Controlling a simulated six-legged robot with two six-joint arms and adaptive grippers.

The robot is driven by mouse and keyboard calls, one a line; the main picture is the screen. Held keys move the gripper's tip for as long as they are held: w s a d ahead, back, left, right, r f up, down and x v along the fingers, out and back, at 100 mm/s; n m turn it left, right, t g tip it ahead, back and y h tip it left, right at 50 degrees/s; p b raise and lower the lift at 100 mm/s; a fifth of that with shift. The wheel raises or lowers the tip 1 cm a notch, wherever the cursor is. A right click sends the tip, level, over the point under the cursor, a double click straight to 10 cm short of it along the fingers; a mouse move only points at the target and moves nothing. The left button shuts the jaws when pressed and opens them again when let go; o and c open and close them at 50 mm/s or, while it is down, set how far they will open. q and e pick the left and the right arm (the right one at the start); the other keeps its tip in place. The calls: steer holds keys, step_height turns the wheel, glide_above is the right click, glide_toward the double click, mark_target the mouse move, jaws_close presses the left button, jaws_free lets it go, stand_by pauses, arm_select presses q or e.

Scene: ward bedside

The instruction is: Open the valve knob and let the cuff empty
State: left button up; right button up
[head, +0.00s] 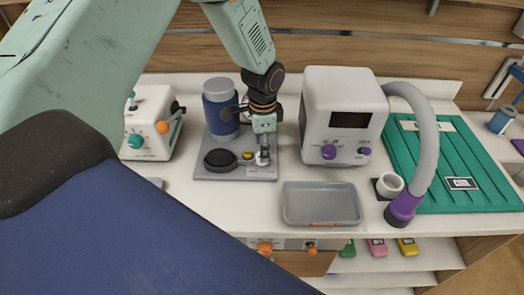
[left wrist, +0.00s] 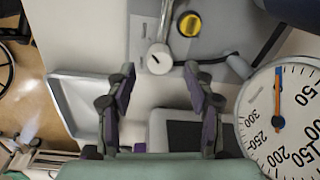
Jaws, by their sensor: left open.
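My left gripper (head: 264,152) points down over the front right of a grey base plate (head: 205,173). In the left wrist view its fingers (left wrist: 160,68) are open, on either side of a white round knob (left wrist: 156,60) with a dark index line. I cannot tell if they touch it. A yellow knob (head: 247,155) is beside it; it also shows in the left wrist view (left wrist: 190,24). A dark blue cuff (head: 219,117) wraps a grey upright cylinder. A white dial gauge (left wrist: 285,135) shows its needle between 300 and 50. My right gripper is out of view.
A grey tray (head: 322,222) lies at the front. A white machine (head: 343,90) with a grey hose (head: 428,140) stands to the right. A white device (head: 150,125) stands to the left. A black disc (head: 219,160) sits on the plate's left part.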

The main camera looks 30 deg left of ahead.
arm_select(q)
step_height(320, 180, up, 9)
steer(key=shift+d, duration=0.15)
steer(key=shift+s, duration=0.25)
stand_by(0.4)
